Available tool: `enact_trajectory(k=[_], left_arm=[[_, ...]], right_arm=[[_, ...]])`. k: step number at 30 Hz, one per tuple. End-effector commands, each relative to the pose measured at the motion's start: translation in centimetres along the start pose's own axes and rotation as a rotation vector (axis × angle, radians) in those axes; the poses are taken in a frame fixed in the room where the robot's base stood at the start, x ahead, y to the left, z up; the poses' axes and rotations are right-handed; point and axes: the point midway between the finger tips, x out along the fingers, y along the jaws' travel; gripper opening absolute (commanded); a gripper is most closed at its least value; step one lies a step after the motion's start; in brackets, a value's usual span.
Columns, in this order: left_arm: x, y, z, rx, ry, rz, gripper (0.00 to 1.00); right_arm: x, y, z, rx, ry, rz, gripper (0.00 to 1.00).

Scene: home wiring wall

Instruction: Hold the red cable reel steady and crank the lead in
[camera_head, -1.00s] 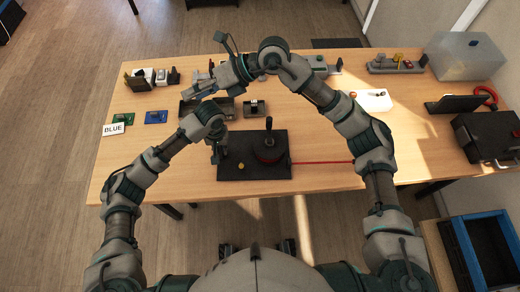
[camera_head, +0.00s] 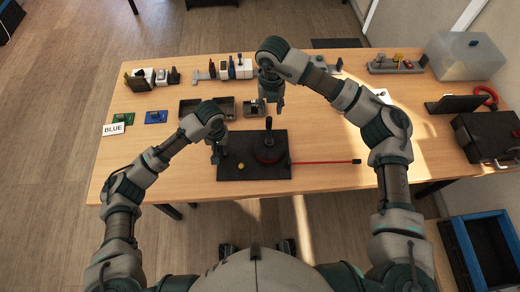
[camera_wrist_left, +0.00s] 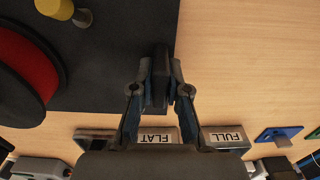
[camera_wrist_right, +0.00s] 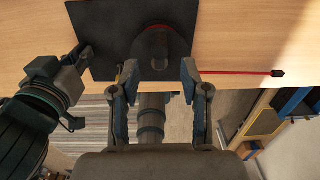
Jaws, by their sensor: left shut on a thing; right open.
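The red cable reel (camera_head: 266,156) with black flanges sits on a dark base plate (camera_head: 228,172). Its black crank handle (camera_head: 268,123) stands upright at the reel's far side. The red lead (camera_head: 325,162) runs right across the table to a black end. My left gripper (camera_head: 217,156) is shut on a black upright block (camera_wrist_left: 160,85) at the plate's left edge. A yellow knob (camera_head: 241,166) stands between it and the reel. My right gripper (camera_head: 277,103) is open and empty, above the table beyond the reel. The right wrist view shows the reel (camera_wrist_right: 160,45) ahead of its fingers.
A blue board (camera_head: 156,117) and a BLUE label (camera_head: 114,129) lie left. A black case (camera_head: 485,135) and a clear bin (camera_head: 465,56) stand right. The table right of the plate is largely clear.

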Motion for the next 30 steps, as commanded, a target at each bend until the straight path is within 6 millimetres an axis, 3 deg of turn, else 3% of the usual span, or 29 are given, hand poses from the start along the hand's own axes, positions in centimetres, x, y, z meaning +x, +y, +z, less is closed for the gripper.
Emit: enact_trajectory(k=[9,15,28,30], left_arm=[[0.1,0.1,0.1,0.001,-0.001,0.001,0.0],[0.1,0.1,0.1,0.002,-0.001,0.001,0.0],[0.1,0.1,0.1,0.002,-0.002,0.001,0.0],[0.1,0.1,0.1,0.002,-0.002,0.001,0.0]], right_arm=[[4.9,0.1,-0.1,-0.003,0.003,0.001,0.46],[6.9,0.1,-0.1,-0.003,0.001,0.002,0.46],[7.7,0.1,0.0,-0.004,0.0,0.002,0.46],[7.7,0.1,0.0,-0.004,0.0,0.002,0.31]])
